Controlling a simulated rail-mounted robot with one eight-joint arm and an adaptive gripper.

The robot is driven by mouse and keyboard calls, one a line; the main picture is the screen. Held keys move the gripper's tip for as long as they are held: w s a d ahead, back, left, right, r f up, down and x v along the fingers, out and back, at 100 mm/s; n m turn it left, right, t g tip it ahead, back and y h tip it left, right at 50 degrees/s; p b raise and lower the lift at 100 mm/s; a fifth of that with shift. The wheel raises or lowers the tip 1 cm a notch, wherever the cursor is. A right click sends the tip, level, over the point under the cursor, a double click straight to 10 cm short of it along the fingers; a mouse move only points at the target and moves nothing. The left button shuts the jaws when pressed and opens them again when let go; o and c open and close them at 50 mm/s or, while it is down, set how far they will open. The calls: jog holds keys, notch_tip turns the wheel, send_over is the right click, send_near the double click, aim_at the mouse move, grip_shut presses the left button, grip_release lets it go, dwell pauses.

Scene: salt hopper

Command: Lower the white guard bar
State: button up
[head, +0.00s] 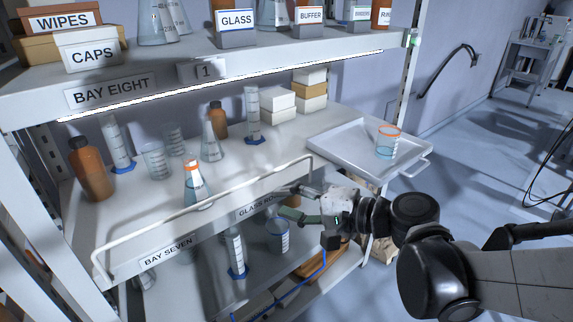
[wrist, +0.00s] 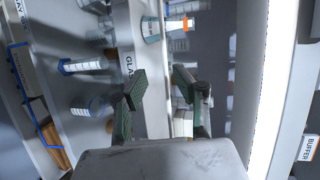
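The white guard bar (head: 240,184) is a thin rail along the front of the middle shelf. In the head view it stands raised above the shelf's front edge, with its bent ends at the far left and near the tray. My gripper (head: 291,203) is in front of the shelf edge, below and near the bar's right end. In the wrist view my gripper (wrist: 159,80) has its two dark green finger pads well apart, with nothing held between them. I cannot pick out the bar clearly in the wrist view. Contact between gripper and bar does not show.
An orange-ringed flask (head: 197,184) stands close behind the bar. A white tray (head: 345,150) with a beaker (head: 387,141) sits to the right. Glassware and a brown bottle (head: 90,168) stand on the shelf; an upper shelf (head: 150,88) hangs above. Open floor lies right.

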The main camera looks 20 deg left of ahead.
aim_at(227, 194)
jog(key=shift+g+y, duration=0.3)
jog(key=shift+y, duration=0.1)
jog(key=x, duration=0.5)
jog(key=b+x, duration=0.1)
jog(key=x, duration=0.4)
jog(key=b+x, duration=0.1)
jog(key=x, duration=0.4)
jog(key=shift+s+a+f, duration=0.1)
jog(key=shift+s+a, duration=0.25)
jog(key=shift+a, duration=0.05)
grip_shut()
